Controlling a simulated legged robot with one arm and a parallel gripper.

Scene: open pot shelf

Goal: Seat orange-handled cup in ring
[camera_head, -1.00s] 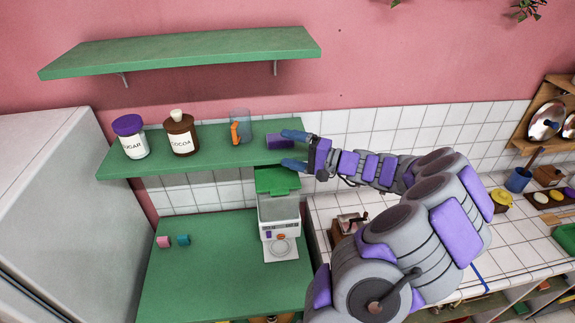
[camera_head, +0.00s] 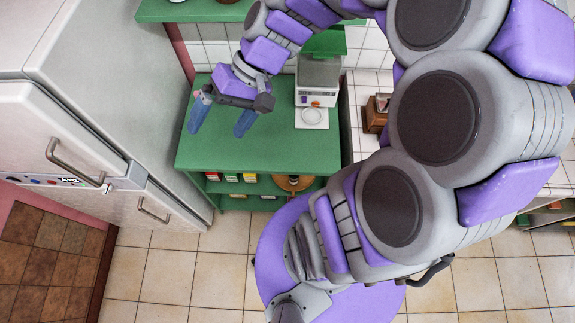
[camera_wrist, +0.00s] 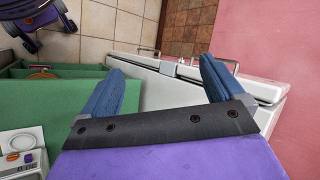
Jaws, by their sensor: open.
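My gripper (camera_head: 221,122) is open above the left part of the green counter (camera_head: 265,150), with both blue fingers pointing down and spread apart. In the wrist view my gripper (camera_wrist: 160,72) shows nothing between its fingers. The orange-handled cup is not visible in either current view. A white machine (camera_head: 318,98) stands on the counter to the right of my gripper. A pale ring (camera_head: 312,116) shows on its front plate. The machine is partly in the wrist view (camera_wrist: 22,160) at lower left.
A white fridge (camera_head: 90,100) stands left of the counter. A strip of green shelf (camera_head: 180,10) shows at the top, mostly out of view. Several small boxes (camera_head: 232,178) and a round wooden item (camera_head: 293,183) sit under the counter. The tiled floor (camera_head: 190,270) is open in front.

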